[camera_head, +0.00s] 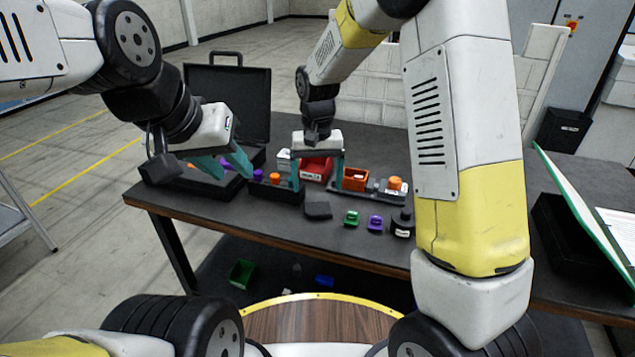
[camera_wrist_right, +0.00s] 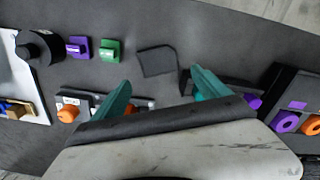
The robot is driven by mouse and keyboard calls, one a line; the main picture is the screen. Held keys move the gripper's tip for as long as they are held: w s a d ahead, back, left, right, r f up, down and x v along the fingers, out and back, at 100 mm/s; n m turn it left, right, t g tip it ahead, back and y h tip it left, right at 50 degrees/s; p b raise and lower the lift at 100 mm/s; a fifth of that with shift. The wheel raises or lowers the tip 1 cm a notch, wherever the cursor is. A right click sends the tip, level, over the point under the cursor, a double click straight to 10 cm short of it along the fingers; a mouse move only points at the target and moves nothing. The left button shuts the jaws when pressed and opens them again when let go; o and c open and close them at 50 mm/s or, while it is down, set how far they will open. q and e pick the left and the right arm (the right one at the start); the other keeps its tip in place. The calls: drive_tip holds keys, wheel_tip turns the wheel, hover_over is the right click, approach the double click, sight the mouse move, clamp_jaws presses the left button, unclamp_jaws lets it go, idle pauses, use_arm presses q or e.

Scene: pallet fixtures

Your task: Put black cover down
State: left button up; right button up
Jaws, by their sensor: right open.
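The black cover (camera_head: 318,211) lies on the dark table near its front edge, and it shows as a dark, nearly square piece in the right wrist view (camera_wrist_right: 158,61). My right gripper (camera_head: 318,183) is open and empty above the table, just behind the cover in the head view. In the right wrist view its two teal fingers (camera_wrist_right: 160,82) are spread wide, and the cover lies beyond the tips, apart from both. My left gripper (camera_head: 226,168) is at the open black case (camera_head: 240,95). Its teal fingers are apart, with nothing visible between them.
A green part (camera_head: 351,218), a purple part (camera_head: 375,223) and a black round part (camera_head: 402,224) stand right of the cover. A red bin (camera_head: 316,168) and an orange box (camera_head: 355,179) stand behind. A green-edged board (camera_head: 585,205) leans at the right.

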drive_tip(key=s+d+r+t+y, duration=0.1)
drive_tip(key=s+d+r, duration=0.4)
drive_tip(key=r, duration=0.3)
drive_tip(key=s+d+r+t+y, duration=0.15)
drive_tip(key=s+d+r, duration=0.25)
drive_tip(key=r, duration=0.4)
drive_tip(key=s+d+r+t, duration=0.1)
drive_tip(key=s+d+t, duration=0.2)
drive_tip(key=s, duration=0.8)
drive_tip(key=shift+s+d+r+t, duration=0.15)
drive_tip(key=shift+s+d+t, duration=0.25)
drive_tip(key=shift+d, duration=0.8)
